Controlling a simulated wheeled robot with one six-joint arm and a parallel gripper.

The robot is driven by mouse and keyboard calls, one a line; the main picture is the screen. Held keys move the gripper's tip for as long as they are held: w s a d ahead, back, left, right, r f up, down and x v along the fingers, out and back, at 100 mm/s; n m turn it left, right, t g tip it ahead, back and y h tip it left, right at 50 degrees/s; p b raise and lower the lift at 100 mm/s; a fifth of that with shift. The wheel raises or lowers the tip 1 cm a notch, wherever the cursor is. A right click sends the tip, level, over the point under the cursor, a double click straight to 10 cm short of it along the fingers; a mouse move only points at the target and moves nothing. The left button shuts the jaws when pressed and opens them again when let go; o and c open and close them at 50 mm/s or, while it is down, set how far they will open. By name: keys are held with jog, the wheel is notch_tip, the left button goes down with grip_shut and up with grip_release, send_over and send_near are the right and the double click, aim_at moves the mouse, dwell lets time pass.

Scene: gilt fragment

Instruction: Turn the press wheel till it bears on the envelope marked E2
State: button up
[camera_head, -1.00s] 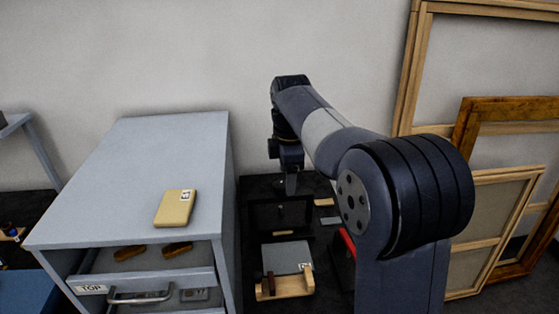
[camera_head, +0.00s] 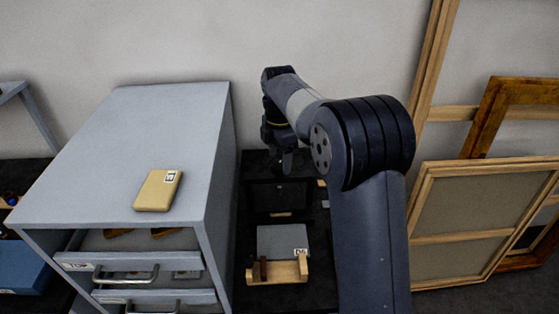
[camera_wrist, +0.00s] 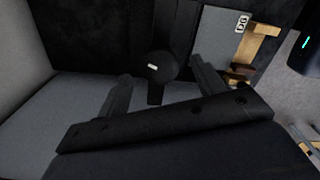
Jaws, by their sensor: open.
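A dark press (camera_head: 262,197) stands between the grey cabinet and my arm in the head view, partly hidden by my arm. In the wrist view a round black knob or wheel (camera_wrist: 161,66) with a small white mark shows on a dark upright; it looks like the press wheel. My gripper (camera_wrist: 163,86) is open, its two fingers on either side of this round part in the picture. I cannot tell whether they touch it. In the head view my gripper (camera_head: 287,160) is above the press. I cannot make out an envelope marked E2.
A grey panel marked D6 (camera_head: 281,240) stands in a wooden holder (camera_head: 290,273) in front of the press. The cabinet (camera_head: 150,125) is close on the left, with a tan box (camera_head: 158,190) on top and its top drawer (camera_head: 140,272) partly open. Wooden frames (camera_head: 480,165) lean at the right.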

jog(key=shift+f, duration=1)
jog(key=shift+c, duration=0.2)
jog(key=c, duration=1)
jog(key=shift+o, duration=0.2)
jog(key=shift+r+m+p, duration=0.1)
jog(key=shift+m+p, duration=0.2)
jog(key=shift+m, duration=0.1)
